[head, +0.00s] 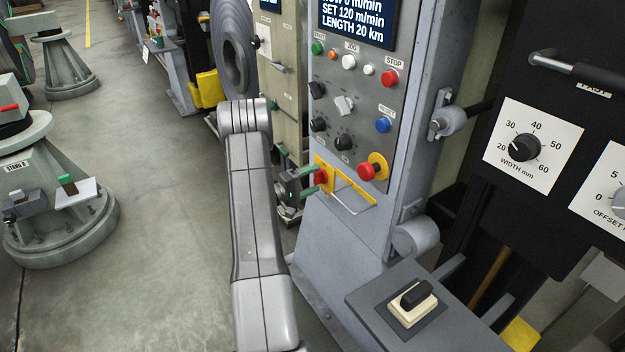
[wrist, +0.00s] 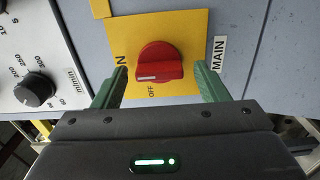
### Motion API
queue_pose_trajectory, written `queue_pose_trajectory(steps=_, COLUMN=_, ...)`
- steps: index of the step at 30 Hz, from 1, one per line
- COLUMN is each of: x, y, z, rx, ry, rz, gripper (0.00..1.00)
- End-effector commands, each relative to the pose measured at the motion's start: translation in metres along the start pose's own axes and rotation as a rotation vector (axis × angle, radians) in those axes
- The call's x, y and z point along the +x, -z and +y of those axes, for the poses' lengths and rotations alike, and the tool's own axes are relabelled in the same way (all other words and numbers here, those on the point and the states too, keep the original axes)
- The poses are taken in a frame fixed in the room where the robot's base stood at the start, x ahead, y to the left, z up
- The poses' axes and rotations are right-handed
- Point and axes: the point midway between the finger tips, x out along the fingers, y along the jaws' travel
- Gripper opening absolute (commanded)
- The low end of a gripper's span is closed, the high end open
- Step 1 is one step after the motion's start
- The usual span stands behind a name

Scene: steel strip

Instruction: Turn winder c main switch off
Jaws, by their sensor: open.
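The main switch is a red rotary knob (wrist: 160,62) on a yellow plate (wrist: 190,30), beside a white MAIN label (wrist: 218,52) in the wrist view. Its handle lies crosswise there, with the white mark on the left part, toward a partly hidden label ending in N. OFF is printed below the knob. My gripper (wrist: 161,70) is open, its green fingers on either side of the knob with gaps between. In the head view my gripper (head: 313,181) is at the yellow plate (head: 326,164) low on the grey panel and partly hides the knob.
A wire-like bracket (head: 352,198) and a red emergency button (head: 372,170) sit right of the switch. Several buttons and knobs are above, under a display (head: 357,18). A black rotary switch (head: 413,296) is on a lower box. Open floor (head: 160,190) lies to the left.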

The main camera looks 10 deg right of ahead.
Motion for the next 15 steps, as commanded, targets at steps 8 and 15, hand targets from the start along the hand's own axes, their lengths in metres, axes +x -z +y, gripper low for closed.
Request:
queue_pose_trajectory(steps=8, x=0.0055, y=0.0002, z=-0.0004, rx=-0.001, ry=0.000, rz=0.001, gripper=0.67)
queue_pose_trajectory(steps=15, x=0.0053, y=0.0001, z=-0.0004, rx=-0.001, ry=0.000, rz=0.001, gripper=0.38)
